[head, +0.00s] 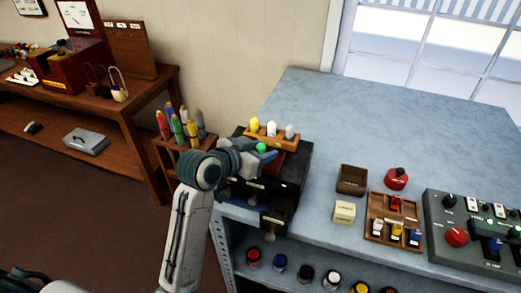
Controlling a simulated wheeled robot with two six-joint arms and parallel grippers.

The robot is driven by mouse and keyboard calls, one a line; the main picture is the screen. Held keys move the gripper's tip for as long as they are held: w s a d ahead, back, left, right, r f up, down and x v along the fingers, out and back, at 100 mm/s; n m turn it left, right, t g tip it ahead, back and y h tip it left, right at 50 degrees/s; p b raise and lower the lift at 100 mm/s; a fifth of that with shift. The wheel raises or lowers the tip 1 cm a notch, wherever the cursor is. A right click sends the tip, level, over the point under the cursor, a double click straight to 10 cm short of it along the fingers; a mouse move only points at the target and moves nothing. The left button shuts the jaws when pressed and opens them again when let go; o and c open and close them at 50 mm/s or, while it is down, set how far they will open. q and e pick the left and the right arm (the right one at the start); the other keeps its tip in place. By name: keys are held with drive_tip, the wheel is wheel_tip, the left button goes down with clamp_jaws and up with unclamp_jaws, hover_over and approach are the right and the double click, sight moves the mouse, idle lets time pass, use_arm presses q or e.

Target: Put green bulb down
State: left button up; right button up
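The green bulb (261,147) is a small round bright thing at the end of my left gripper (266,155). The gripper appears shut on it, though its fingers are small and partly hidden. It is just in front of a wooden bulb rack (274,141) on top of a dark cabinet. The rack holds a yellow bulb (254,125), a white bulb (271,129) and a grey bulb (290,132) in a row. I cannot tell whether the green bulb touches the rack. My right gripper is not in view.
The dark cabinet (294,170) has an open lower drawer. A brown box (352,179), a cream block (344,212), a switch tray (378,226) and a control panel (470,258) stand to the right. A wooden holder of coloured sticks (170,152) is at left. The blue tabletop's back is clear.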

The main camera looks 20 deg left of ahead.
use_arm(q)
drive_tip(key=shift+s+r, duration=0.1)
drive_tip(key=shift+r, duration=0.2)
drive_tip(key=p+v, duration=0.4)
drive_tip(key=v, duration=0.8)
drive_tip(key=shift+p, duration=0.35)
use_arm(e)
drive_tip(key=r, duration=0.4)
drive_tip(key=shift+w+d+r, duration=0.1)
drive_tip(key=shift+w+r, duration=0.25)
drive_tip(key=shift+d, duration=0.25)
